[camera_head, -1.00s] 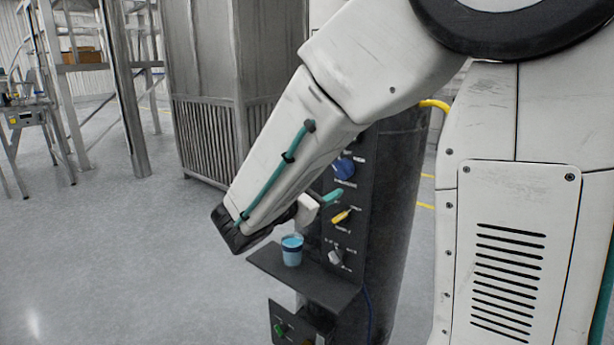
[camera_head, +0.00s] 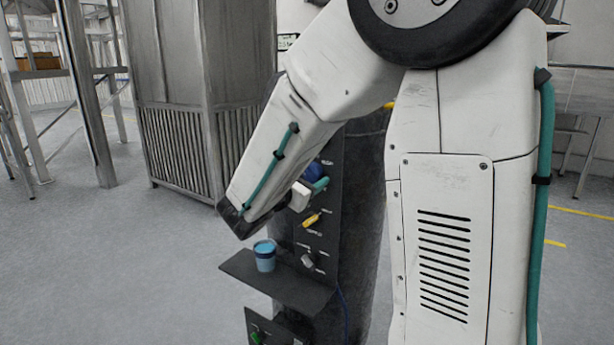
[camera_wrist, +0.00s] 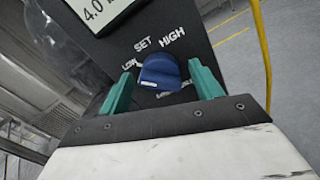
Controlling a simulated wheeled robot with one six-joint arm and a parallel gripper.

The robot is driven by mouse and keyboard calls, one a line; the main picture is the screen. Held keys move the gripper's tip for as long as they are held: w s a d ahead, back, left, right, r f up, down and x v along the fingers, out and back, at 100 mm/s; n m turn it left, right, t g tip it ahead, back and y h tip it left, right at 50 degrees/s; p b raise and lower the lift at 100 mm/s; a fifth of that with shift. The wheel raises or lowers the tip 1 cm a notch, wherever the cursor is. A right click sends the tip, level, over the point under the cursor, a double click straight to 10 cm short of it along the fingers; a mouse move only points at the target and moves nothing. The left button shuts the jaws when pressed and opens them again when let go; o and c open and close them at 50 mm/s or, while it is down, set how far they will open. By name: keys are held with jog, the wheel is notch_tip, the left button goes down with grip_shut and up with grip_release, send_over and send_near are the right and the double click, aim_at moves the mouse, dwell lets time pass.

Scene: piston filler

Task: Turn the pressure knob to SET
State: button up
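The blue pressure knob (camera_wrist: 160,73) sits on a dark panel in the wrist view, with the printed words LOW, SET and HIGH around its upper side. A small pale mark shows at its lower left; I cannot tell surely which word it points to. My gripper (camera_wrist: 159,76) is open, with one teal finger on each side of the knob and a visible gap on both sides. In the head view the knob (camera_head: 313,172) is partly hidden behind my gripper (camera_head: 319,186).
A display reading 4.0 (camera_wrist: 97,12) is above the knob. Below it on the panel are a yellow knob (camera_head: 312,220) and a grey knob (camera_head: 308,260). A blue cup (camera_head: 265,256) stands on a dark shelf (camera_head: 290,287). A yellow pipe (camera_wrist: 262,50) runs at right.

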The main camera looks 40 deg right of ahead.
jog(key=c, duration=0.8)
jog(key=shift+m, duration=0.3)
jog(key=m, duration=0.4)
jog(key=shift+s+f+m, duration=0.1)
jog(key=shift+m, duration=2)
jog(key=o, duration=0.9)
jog(key=shift+o, duration=0.2)
